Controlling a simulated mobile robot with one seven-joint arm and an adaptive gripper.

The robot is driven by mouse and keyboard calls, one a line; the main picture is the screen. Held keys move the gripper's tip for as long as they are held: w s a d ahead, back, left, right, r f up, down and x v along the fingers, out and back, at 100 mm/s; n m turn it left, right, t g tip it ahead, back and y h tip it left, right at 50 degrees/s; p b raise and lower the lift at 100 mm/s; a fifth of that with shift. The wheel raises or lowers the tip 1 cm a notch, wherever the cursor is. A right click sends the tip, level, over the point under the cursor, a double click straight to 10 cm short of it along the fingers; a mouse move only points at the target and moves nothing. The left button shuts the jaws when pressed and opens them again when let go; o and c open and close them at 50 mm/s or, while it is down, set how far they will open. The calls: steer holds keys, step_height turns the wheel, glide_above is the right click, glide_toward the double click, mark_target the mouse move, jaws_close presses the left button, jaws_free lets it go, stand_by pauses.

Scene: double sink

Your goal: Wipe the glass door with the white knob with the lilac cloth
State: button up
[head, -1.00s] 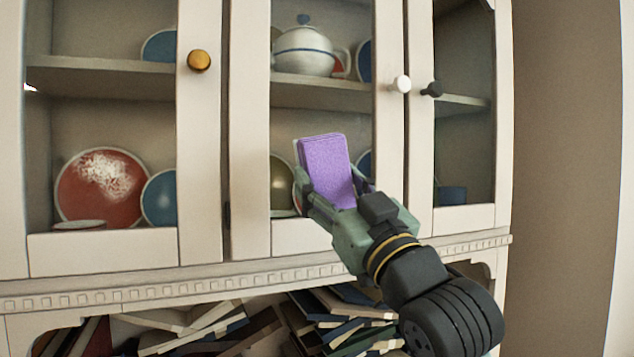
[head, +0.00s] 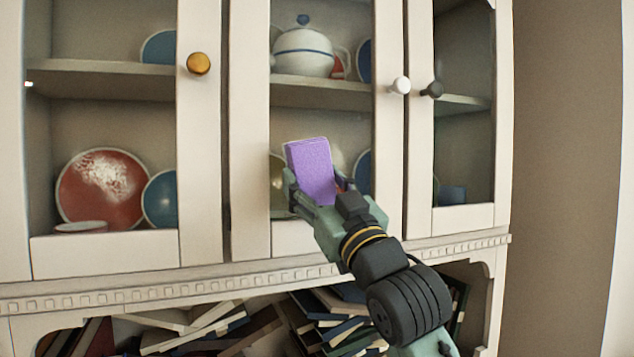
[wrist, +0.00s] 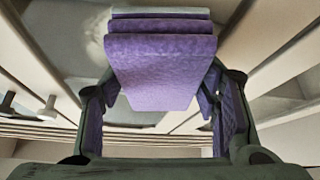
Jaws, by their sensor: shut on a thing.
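The glass door with the white knob (head: 400,85) is the middle door (head: 250,150) of a cream cabinet and looks shut. My gripper (head: 316,190) is shut on the folded lilac cloth (head: 310,168), held in front of the lower left part of that door's pane. The cloth also shows between my fingers in the wrist view (wrist: 160,70). I cannot tell whether it touches the glass. A faint pale patch (head: 338,160) shows just right of the cloth. The cloth and gripper hide part of the lower pane.
The left door has an orange knob (head: 198,64); a white patch shows over the red plate (head: 85,200) behind its pane. The right door has a black knob (head: 432,90). A teapot (head: 303,55) stands behind the middle pane. Books (head: 190,325) lie below.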

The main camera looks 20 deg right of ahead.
mark_target(334, 181)
steer(key=shift+w, duration=1)
stand_by(0.4)
steer(key=shift+d, duration=2)
steer(key=shift+w+d, duration=0.15)
steer(key=shift+d, duration=1.9)
steer(key=shift+a+b, duration=0.45)
steer(key=shift+a, duration=3.75)
steer(key=shift+s+r+p, duration=0.2)
steer(key=shift+r+p, duration=0.55)
steer(key=shift+r, duration=0.25)
steer(key=shift+w+d, duration=0.15)
steer(key=shift+d, duration=2)
steer(key=shift+w+d, duration=0.1)
steer(key=shift+d, duration=2)
